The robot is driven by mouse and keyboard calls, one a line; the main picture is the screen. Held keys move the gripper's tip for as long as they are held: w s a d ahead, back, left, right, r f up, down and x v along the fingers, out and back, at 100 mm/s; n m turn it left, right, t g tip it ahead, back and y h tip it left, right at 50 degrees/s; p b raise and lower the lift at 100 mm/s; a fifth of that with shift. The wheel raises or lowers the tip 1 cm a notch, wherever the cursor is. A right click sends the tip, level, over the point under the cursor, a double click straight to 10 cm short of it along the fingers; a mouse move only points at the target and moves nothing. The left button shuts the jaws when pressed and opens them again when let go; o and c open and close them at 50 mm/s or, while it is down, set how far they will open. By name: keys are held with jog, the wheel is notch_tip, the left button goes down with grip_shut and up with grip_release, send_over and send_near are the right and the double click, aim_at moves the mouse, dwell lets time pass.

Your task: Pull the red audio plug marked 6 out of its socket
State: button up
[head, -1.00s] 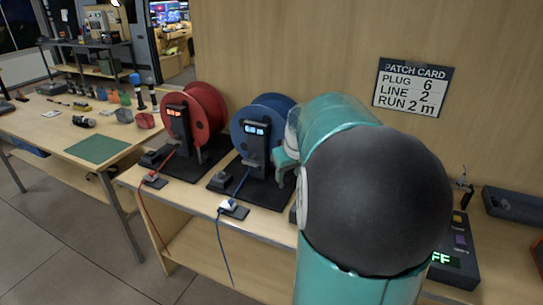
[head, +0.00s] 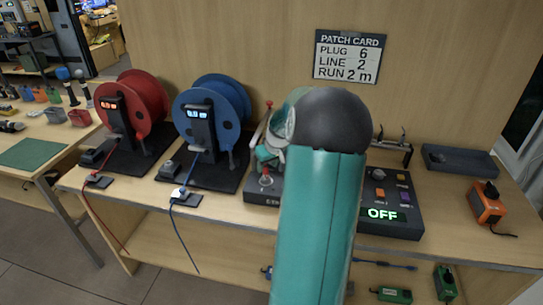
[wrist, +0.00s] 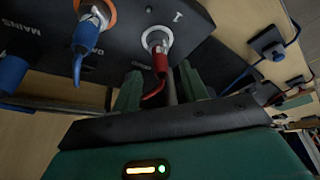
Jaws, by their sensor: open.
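A red plug (wrist: 160,58) sits in a silver-ringed socket on a dark panel (wrist: 125,45) in the wrist view. Its red cable bends down between my fingers. No number 6 is readable on it. My gripper (wrist: 160,82) is open, its two green fingers either side of the cable just below the plug, not closed on it. A blue plug (wrist: 87,36) sits in an orange-ringed socket to the left. In the head view my arm covers much of the dark box (head: 262,190), and the red plug cannot be made out.
A red reel (head: 137,100) and blue reel (head: 212,115) stand left on the bench. A control box reading OFF (head: 400,218) and an orange device (head: 487,205) are to the right. The patch card (head: 348,57) on the wall reads plug 6, line 2, run 2 m.

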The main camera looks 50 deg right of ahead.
aim_at(267, 167)
jog(key=shift+x, duration=2.05)
grip_shut()
